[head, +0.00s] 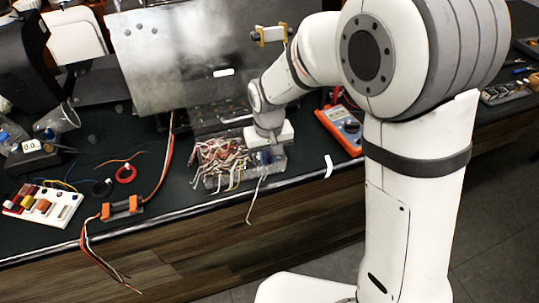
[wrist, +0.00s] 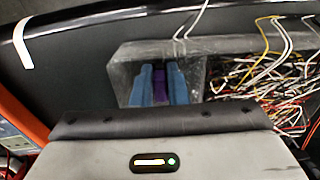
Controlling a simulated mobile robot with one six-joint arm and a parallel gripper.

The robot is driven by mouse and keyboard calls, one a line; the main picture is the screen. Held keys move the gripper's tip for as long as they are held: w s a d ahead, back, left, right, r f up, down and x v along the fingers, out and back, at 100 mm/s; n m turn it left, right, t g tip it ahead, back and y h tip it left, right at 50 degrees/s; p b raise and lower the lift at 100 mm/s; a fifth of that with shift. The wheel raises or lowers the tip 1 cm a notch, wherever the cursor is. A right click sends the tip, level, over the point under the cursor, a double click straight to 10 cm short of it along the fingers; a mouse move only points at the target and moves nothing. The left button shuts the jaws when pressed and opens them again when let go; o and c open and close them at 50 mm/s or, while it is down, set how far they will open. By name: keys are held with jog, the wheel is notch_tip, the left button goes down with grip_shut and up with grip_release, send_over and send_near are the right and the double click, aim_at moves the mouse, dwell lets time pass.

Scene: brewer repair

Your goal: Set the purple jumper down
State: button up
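The purple jumper (wrist: 160,90) shows between the two blue fingers of my gripper (wrist: 161,72) in the wrist view. The fingers look closed on it from both sides. They are over or in the bare left compartment of a grey metal tray (wrist: 126,62). I cannot tell whether the jumper touches the tray floor. In the head view my gripper (head: 264,157) points down at the right end of the tray. The jumper is hidden there.
A tangle of wires (head: 222,160) fills the other part of the tray. An orange multimeter (head: 341,130) lies to its right. A connector block with cables (head: 122,208) and a white board (head: 42,205) lie left. A large metal panel (head: 190,55) stands behind.

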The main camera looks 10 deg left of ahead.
aim_at(269, 157)
jog(key=o, duration=0.4)
jog(key=shift+r, duration=0.15)
notch_tip(269, 157, up, 12)
jog(key=s+d+r+m+t, duration=0.1)
jog(key=s+d+r+m, duration=0.15)
jog(key=d, duration=1.05)
jog(key=s+d+m, duration=0.1)
jog(key=s+d, duration=0.2)
jog(key=d, duration=0.1)
jog(key=s+d+m+t, duration=0.1)
jog(key=s+d, duration=0.2)
jog(key=d, duration=0.2)
jog(key=s+d+m+t, duration=0.1)
jog(key=s+d, duration=0.3)
jog(key=shift+d+f, duration=0.25)
jog(key=shift+f, duration=0.15)
